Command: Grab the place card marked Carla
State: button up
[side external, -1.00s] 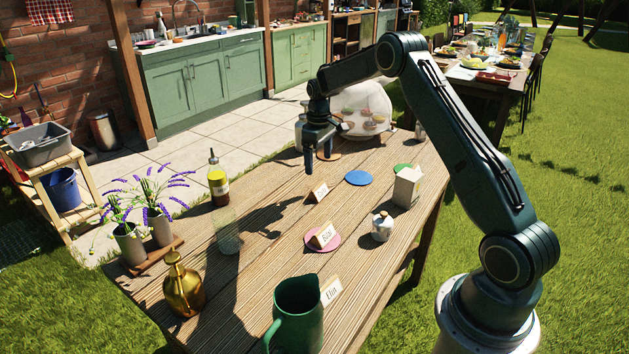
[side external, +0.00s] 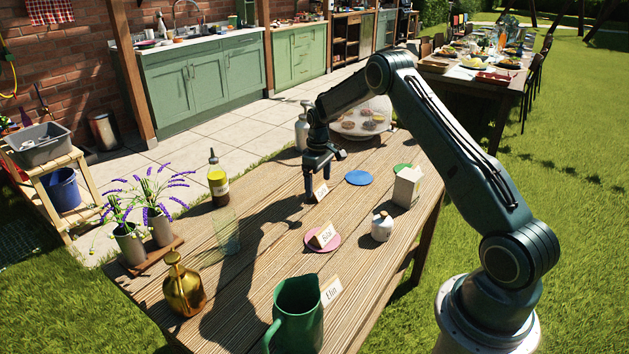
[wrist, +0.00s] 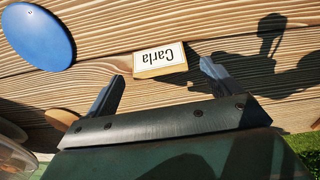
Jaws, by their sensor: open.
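The place card marked Carla (wrist: 160,60) stands on the wooden table in the wrist view, its name upside down there. In the side external view the Carla card (side external: 321,192) is a small tent-shaped card partly behind my gripper (side external: 318,188). My gripper also shows in the wrist view (wrist: 160,82), its two fingers spread apart and empty. The card lies just beyond the fingertips, roughly centred between them. In the side view the fingers hang low beside the card; I cannot tell whether they touch it.
A blue disc (side external: 358,178) lies right of the card. A second card (side external: 324,236) stands on a pink disc (side external: 311,246) nearer the camera, and a third card (side external: 331,291) is by the green jug (side external: 297,318). A carton (side external: 407,187) and white jar (side external: 382,228) stand to the right.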

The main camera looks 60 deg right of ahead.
aim_at(318, 186)
jog(key=shift+f, duration=1.25)
jog(key=c, duration=1.1)
jog(key=shift+o, duration=0.2)
jog(key=shift+r, duration=0.15)
notch_tip(318, 186, up, 20)
